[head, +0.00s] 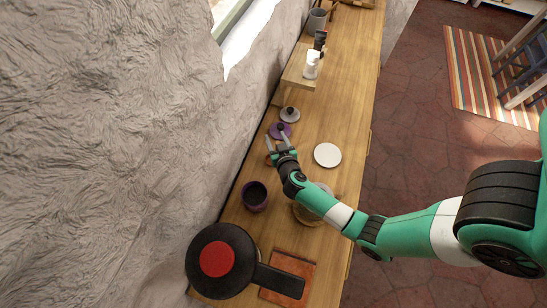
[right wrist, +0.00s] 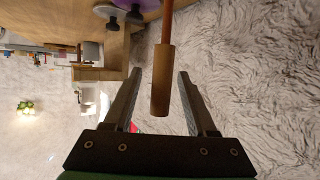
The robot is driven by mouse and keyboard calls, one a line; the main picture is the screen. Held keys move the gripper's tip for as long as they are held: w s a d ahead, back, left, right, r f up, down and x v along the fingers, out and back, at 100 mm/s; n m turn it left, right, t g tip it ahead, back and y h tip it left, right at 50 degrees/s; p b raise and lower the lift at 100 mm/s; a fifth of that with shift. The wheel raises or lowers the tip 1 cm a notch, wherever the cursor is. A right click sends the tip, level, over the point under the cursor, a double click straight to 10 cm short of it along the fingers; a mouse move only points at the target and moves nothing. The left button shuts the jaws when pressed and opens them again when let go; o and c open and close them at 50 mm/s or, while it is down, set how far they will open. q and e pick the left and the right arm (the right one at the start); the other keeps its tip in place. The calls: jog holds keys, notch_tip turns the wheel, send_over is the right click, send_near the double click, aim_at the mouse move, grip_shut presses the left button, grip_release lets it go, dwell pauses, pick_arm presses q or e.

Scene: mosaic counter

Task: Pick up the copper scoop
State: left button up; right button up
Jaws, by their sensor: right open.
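The copper scoop's brown cylindrical handle (right wrist: 160,82) hangs in the right wrist view, with a thin copper-coloured shaft running off the top edge. Its bowl is out of that view. My right gripper (right wrist: 159,72) is open, with one finger on each side of the handle and gaps visible on both sides. In the head view my right gripper (head: 276,139) is over the counter near the wall. A small copper-brown patch (head: 268,158) shows beside its fingers, mostly hidden; I cannot tell which part of the scoop it is. My left gripper is not in view.
A purple lid (head: 273,131) and a grey lid (head: 290,115) lie just beyond the gripper. A white plate (head: 327,155) is to its right. A dark pot (head: 255,196) and a black pan (head: 218,285) stand nearer. The rough wall (head: 150,150) is close on the left.

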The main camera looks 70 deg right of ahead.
jog(key=shift+c, duration=0.4)
grip_shut()
jog(key=shift+r, duration=0.15)
